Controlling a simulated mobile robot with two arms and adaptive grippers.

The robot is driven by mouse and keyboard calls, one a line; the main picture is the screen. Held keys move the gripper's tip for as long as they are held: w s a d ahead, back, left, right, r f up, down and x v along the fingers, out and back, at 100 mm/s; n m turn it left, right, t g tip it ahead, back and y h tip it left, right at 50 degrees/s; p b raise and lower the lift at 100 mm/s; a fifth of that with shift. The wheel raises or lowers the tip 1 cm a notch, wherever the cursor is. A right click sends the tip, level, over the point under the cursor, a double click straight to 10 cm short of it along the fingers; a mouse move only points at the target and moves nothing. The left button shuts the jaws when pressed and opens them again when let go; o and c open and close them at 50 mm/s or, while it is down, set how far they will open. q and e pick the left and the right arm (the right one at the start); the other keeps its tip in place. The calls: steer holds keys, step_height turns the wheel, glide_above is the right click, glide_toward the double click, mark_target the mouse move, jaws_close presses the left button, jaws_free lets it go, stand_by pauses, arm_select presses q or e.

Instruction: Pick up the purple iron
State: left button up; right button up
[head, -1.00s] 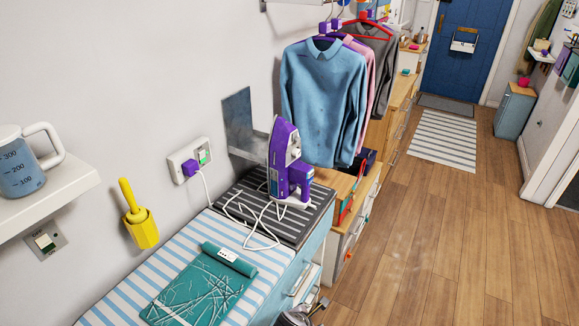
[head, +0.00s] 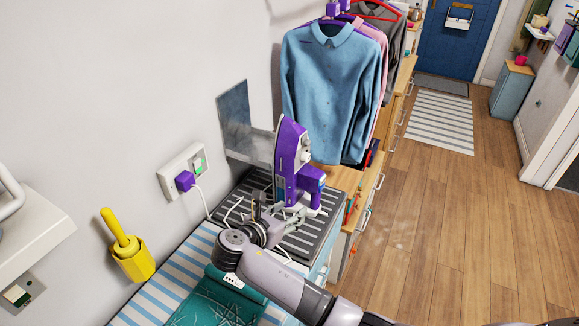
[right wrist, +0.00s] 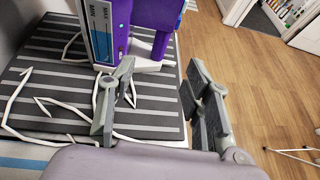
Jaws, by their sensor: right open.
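The purple iron (head: 289,160) stands upright on its heel on a dark grey striped mat (head: 320,236). Its lower part also shows in the right wrist view (right wrist: 117,14), where its top is cut off. Its white cord lies in loops on the mat. My right gripper (head: 275,215) is in front of the iron, low over the mat. In the right wrist view its two fingers (right wrist: 157,98) are spread apart with nothing between them, short of the iron's base. My left gripper does not show.
A purple plug (head: 185,180) sits in the wall socket, with the cord running down. A metal plate (head: 235,118) is on the wall behind the iron. Shirts (head: 328,85) hang beyond it. Wooden floor is clear at right.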

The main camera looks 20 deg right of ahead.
glide_toward(314, 196)
steer(key=d, duration=0.2)
steer(key=w+d+f, duration=0.2)
steer(key=w, duration=0.1)
steer(key=shift+w+d+f+p, duration=0.3)
steer(key=shift+d+f+p, duration=0.05)
steer(key=shift+f, duration=0.05)
steer(key=shift+w+d, duration=0.1)
steer(key=shift+d, duration=0.1)
steer(key=x, duration=0.5)
steer(key=shift+w+d+f, duration=0.1)
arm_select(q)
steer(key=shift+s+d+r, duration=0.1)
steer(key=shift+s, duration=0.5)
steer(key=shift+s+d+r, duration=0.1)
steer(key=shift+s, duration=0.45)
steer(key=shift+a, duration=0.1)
arm_select(e)
jaws_close()
